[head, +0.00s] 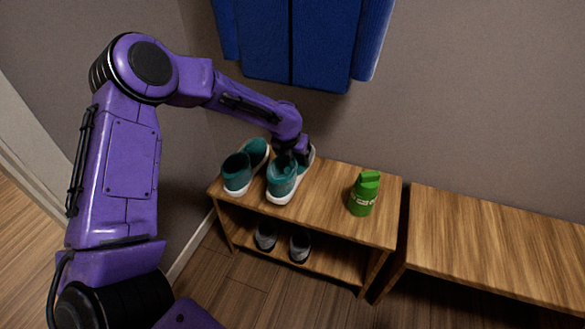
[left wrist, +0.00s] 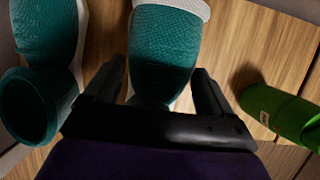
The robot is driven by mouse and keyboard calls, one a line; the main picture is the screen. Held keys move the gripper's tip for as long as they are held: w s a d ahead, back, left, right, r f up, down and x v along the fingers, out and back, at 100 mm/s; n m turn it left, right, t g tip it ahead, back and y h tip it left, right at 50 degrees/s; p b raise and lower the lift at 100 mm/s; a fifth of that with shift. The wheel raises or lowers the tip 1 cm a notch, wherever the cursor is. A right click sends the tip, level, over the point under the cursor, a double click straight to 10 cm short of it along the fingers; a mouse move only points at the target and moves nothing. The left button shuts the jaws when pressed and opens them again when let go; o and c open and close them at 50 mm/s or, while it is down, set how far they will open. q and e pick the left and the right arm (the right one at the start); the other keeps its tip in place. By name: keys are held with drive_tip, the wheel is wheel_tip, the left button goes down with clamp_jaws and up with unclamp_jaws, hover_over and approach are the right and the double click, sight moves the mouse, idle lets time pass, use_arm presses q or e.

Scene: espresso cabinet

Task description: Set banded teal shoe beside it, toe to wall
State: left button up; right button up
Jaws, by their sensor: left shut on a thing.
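Two teal shoes with white soles are on top of the wooden bench, side by side. The left teal shoe (head: 237,172) stands with its toe toward the back wall; it also shows in the left wrist view (left wrist: 50,45). The right teal shoe (head: 281,182) points the same way, a small gap apart. My left gripper (head: 298,156) is shut on this right shoe, with fingers on either side of it in the left wrist view (left wrist: 158,95). The gripper hides part of its toe. I cannot make out a band clearly, nor whether its sole touches the bench. My right gripper is not in view.
A green bottle (head: 363,194) stands on the bench (head: 325,205) to the right of the shoes. Grey shoes (head: 300,246) sit on the lower shelf. A second bench (head: 490,245) is at the right. Blue cloth (head: 300,40) hangs on the wall above.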

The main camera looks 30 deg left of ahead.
sight(292, 163)
use_arm(q)
drive_tip(key=shift+w+a+f, duration=0.15)
drive_tip(key=shift+a+f, duration=0.15)
drive_tip(key=shift+f, duration=0.1)
drive_tip(key=f, duration=0.1)
drive_tip(key=f+b, duration=0.1)
drive_tip(key=f, duration=0.1)
drive_tip(key=shift+w+a+f, duration=0.15)
drive_tip(key=shift+a+f, duration=0.15)
drive_tip(key=o, duration=1.4)
drive_tip(key=shift+c, duration=0.2)
drive_tip(key=shift+r, duration=0.1)
drive_tip(key=p+v, duration=0.3)
drive_tip(key=v, duration=0.8)
drive_tip(key=shift+s+r, duration=0.3)
drive_tip(key=shift+r, duration=0.05)
drive_tip(key=shift+d, duration=0.1)
